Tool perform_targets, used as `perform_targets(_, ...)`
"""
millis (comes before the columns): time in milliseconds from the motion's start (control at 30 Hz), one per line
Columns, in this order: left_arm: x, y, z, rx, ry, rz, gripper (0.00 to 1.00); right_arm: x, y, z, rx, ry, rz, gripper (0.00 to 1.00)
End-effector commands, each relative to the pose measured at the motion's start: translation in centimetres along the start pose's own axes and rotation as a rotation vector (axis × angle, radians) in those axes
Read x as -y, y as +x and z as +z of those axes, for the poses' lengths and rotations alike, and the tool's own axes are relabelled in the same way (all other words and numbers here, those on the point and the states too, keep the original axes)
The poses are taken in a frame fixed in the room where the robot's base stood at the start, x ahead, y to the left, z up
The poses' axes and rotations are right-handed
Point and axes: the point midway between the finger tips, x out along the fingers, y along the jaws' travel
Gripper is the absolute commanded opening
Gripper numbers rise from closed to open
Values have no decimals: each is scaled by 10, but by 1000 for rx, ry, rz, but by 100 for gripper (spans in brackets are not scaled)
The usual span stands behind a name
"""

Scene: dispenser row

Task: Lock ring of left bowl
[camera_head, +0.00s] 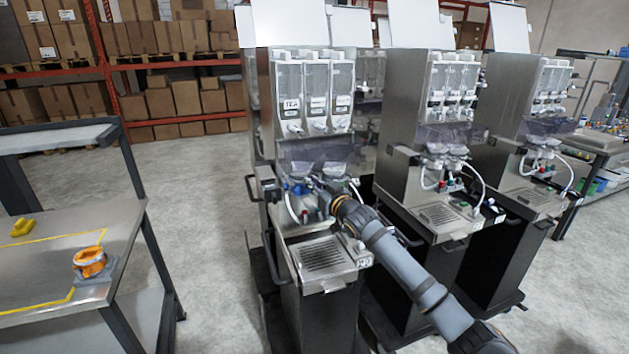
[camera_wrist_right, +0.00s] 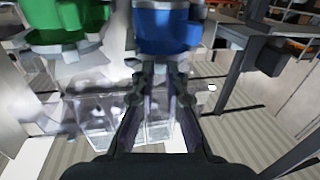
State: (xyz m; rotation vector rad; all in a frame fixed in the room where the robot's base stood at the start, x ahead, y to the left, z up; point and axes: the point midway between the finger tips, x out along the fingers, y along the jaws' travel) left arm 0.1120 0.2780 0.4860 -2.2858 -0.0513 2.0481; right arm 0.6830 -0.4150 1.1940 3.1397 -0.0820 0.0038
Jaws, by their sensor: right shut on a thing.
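The nearest dispenser (camera_head: 315,115) has clear bowls under its hoppers. The left bowl (camera_head: 302,168) has a blue ring (camera_head: 297,188) below it. In the right wrist view the blue ring (camera_wrist_right: 166,28) is large at the top centre. My right gripper (camera_head: 318,186) reaches in from the lower right, and its fingers (camera_wrist_right: 161,75) are close together at the blue ring, shut on it. A green ring (camera_wrist_right: 62,22) is to the left of the blue one in the wrist view. Part of the bowl area is hidden behind my right gripper. My left gripper is not in view.
A metal drip tray (camera_head: 325,254) juts out below my right gripper. Two similar dispensers (camera_head: 440,140) stand to the right. A side table (camera_head: 50,262) at the left holds an orange part (camera_head: 89,262) and a yellow part (camera_head: 23,227). Floor (camera_head: 205,205) is open between table and dispensers.

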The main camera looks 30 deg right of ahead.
Motion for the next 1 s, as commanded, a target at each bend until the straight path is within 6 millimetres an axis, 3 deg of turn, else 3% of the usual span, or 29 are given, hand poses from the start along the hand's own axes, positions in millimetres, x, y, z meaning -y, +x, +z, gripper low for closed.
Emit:
perform_targets(100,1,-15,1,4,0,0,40,6,0,-2,5,6,52,0)
perform_targets(267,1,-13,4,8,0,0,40,13,1,3,4,9,144,0)
perform_targets(700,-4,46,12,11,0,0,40,36,8,9,3,9,442,0)
perform_targets(1000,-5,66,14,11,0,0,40,41,12,5,6,3,548,0)
